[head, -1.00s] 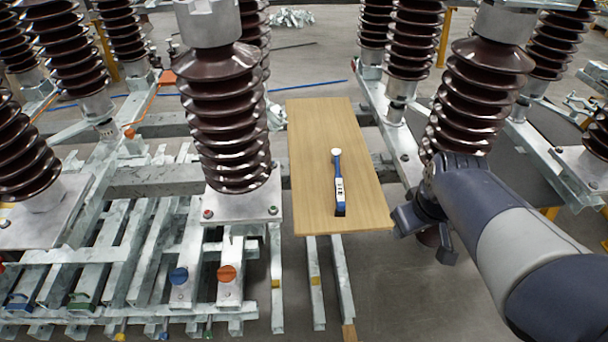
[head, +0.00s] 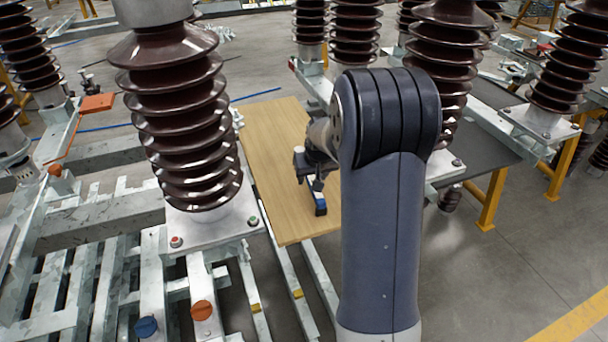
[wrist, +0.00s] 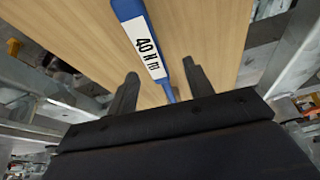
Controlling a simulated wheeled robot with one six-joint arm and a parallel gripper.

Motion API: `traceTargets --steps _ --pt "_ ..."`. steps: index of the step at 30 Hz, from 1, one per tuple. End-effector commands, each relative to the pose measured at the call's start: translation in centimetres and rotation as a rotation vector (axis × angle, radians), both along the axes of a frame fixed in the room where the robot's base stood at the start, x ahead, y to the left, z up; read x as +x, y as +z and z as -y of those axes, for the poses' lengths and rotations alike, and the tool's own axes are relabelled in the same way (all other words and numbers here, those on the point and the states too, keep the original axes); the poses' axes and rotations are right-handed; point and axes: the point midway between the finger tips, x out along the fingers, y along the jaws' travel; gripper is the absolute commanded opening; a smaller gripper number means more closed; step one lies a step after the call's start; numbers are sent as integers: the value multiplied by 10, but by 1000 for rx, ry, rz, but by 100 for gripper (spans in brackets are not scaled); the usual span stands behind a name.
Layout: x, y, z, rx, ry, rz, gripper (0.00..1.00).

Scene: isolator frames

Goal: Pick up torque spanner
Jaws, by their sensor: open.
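The torque spanner (wrist: 149,42) lies on a wooden board (head: 272,180). In the wrist view it is blue with a white label reading "40 N m", and its thin shaft runs down between my fingers. In the head view only its blue and black end (head: 320,205) shows clearly, as my arm and gripper hide the rest. My gripper (wrist: 158,82) is open, with one finger on each side of the spanner's shaft. The gripper is over the board in the head view (head: 308,168). I cannot tell whether the fingers touch the spanner.
A large ribbed brown insulator (head: 185,120) stands left of the board, and another (head: 440,70) stands to its right behind my arm. Metal rails (head: 270,290) run below the board. A blue knob (head: 147,327) and an orange knob (head: 202,310) are at the front left.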

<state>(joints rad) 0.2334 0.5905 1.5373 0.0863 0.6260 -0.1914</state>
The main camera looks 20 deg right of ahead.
Motion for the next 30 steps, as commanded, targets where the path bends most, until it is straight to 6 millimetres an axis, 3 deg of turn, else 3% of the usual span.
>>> traceTargets --steps 18,28,30 --pt "27 -56 10 1 1 -2 49" --pt "29 -60 10 0 2 1 49" --pt "29 -60 10 0 2 0 43"
